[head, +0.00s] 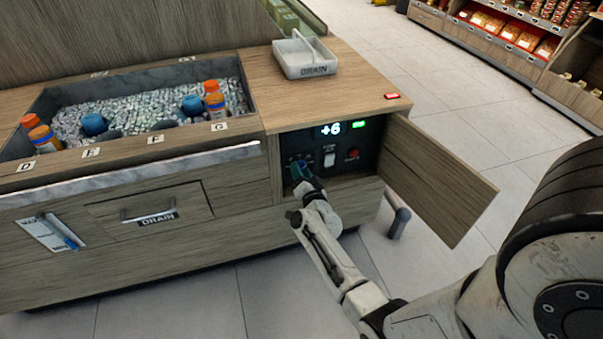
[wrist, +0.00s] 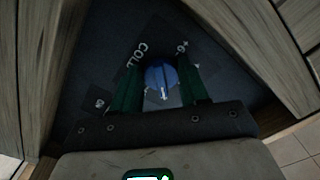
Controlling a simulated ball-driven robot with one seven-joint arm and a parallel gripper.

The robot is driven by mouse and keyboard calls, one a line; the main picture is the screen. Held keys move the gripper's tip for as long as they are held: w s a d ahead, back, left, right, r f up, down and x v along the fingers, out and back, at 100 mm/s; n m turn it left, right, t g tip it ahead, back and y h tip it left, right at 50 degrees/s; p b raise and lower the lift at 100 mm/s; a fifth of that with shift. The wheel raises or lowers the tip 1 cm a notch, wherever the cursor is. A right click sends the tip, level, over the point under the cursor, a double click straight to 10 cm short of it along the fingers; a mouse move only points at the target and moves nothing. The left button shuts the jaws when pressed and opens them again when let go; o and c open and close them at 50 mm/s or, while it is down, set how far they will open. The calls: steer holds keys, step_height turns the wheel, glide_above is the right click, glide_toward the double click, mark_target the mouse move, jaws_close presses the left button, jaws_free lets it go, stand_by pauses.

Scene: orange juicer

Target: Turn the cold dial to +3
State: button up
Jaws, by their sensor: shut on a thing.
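The cold dial (wrist: 161,82) is a round blue knob with a raised grip bar, on a dark panel with the word COLD beside it in the wrist view. My gripper (wrist: 160,88) has its two green fingers on either side of the dial and is shut on it. In the head view my gripper (head: 300,172) reaches into the open compartment and hides the dial. The display (head: 330,129) above reads +6 in white digits. A +6 mark (wrist: 181,47) is printed near the dial; other scale marks are too small to read.
The compartment's wooden door (head: 437,178) stands open to the right of my gripper. A white switch (head: 329,160) and a red button (head: 352,154) sit on the same panel. An ice bin (head: 150,103) with bottles is at left. A DRAIN tray (head: 305,58) rests on top.

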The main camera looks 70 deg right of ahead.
stand_by(0.3)
steer(key=o, duration=1)
steer(key=p+v, duration=0.4)
steer(key=v, duration=0.7)
steer(key=shift+d, duration=0.1)
